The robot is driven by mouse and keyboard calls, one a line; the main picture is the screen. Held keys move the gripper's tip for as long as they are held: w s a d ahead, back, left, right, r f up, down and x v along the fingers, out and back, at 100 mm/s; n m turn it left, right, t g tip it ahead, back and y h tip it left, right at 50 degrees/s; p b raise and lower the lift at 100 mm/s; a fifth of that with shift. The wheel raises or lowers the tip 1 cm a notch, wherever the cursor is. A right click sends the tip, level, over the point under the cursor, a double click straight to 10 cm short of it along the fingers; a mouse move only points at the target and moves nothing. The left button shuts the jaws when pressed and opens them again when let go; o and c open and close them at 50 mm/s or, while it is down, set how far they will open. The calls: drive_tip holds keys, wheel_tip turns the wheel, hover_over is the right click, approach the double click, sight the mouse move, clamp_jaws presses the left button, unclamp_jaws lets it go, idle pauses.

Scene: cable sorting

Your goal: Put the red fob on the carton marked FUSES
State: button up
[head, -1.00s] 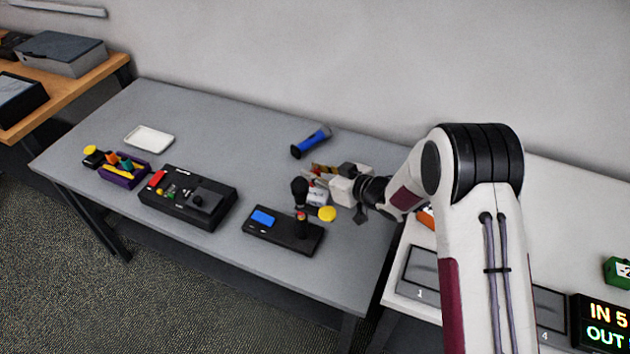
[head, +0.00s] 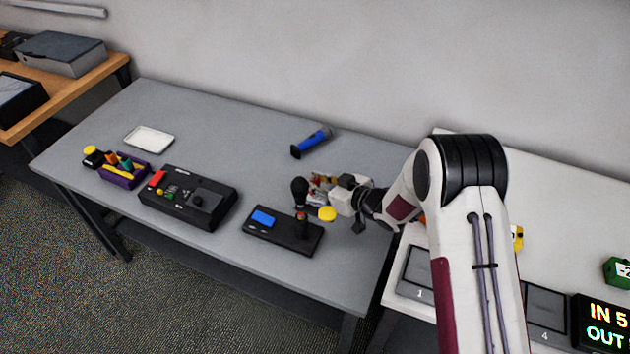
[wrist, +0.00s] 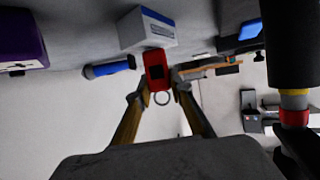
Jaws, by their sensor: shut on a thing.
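The red fob (wrist: 157,68) is between the two fingertips of my gripper (wrist: 157,82) in the wrist view, with its metal ring hanging toward the palm. My gripper is shut on it. A white carton with a blue band (wrist: 147,30) stands just beyond the fob in the wrist view; its lettering is too small to read. Whether the fob touches it I cannot tell. In the head view my gripper (head: 322,182) is low over the right part of the grey table, and the fob and carton are hard to make out there.
A blue torch (head: 312,142) lies behind. The table's left-centre back is free, apart from a white tray (head: 149,138).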

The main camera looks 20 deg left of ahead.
drive_tip(key=shift+f, duration=0.15)
drive_tip(key=o, duration=1)
drive_tip(key=shift+s+d+r, duration=0.15)
drive_tip(key=shift+d+r, duration=0.2)
drive_tip(key=shift+d, duration=0.05)
drive_tip(key=shift+v, duration=3.3)
